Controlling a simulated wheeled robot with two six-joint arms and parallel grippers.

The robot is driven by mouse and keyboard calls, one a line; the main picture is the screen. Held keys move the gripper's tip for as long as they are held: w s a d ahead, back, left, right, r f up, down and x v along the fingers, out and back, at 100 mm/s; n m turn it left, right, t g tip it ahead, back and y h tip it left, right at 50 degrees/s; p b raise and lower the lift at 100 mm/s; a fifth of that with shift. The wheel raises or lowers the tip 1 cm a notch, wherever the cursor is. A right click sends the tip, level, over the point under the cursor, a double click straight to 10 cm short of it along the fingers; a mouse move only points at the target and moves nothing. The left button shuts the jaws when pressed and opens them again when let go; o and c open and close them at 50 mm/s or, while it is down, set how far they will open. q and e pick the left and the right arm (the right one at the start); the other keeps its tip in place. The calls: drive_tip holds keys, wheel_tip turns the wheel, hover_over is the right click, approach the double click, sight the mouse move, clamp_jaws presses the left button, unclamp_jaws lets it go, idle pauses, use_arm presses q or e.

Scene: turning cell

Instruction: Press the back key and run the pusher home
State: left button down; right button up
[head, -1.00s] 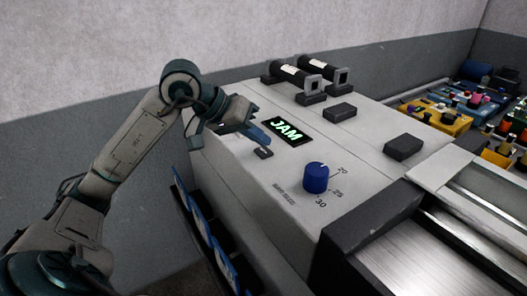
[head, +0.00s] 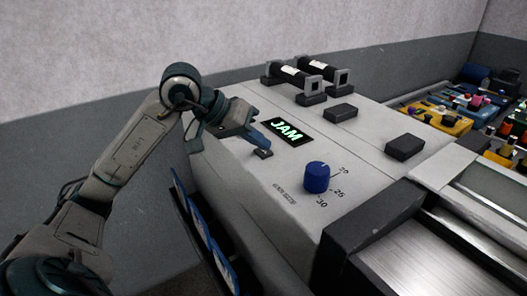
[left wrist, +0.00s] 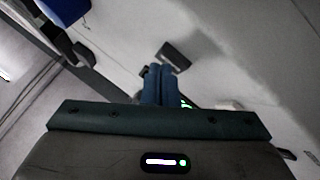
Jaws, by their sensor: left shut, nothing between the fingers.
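The back key appears to be the small dark key (head: 264,154) on the light grey machine top, just left of the lit display (head: 287,131) that reads JAM in green. My left gripper (head: 262,146) is shut and empty, its blue fingertips at or just above this key; contact cannot be told. In the left wrist view the shut blue fingers (left wrist: 161,72) point toward a dark key (left wrist: 174,54), and a bit of green display shows beside them. I cannot identify the pusher for certain. My right gripper is not in view.
A blue knob (head: 317,177) with a 20, 25, 30 scale stands in front of the display. Two dark blocks (head: 340,112) (head: 405,147) and two black cylinders (head: 293,73) are on the machine top. A metal channel (head: 430,255) lies at lower right. Coloured parts fill trays (head: 445,122) at right.

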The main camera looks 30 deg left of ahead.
sight(258, 152)
use_arm(q)
drive_tip(key=shift+f+b, duration=0.3)
drive_tip(key=shift+r, duration=0.1)
idle(0.4)
drive_tip(key=shift+r+p, duration=0.55)
drive_tip(key=shift+r, duration=0.25)
drive_tip(key=shift+r+p, duration=1.85)
drive_tip(key=shift+r, duration=0.7)
drive_tip(key=shift+f, duration=0.1)
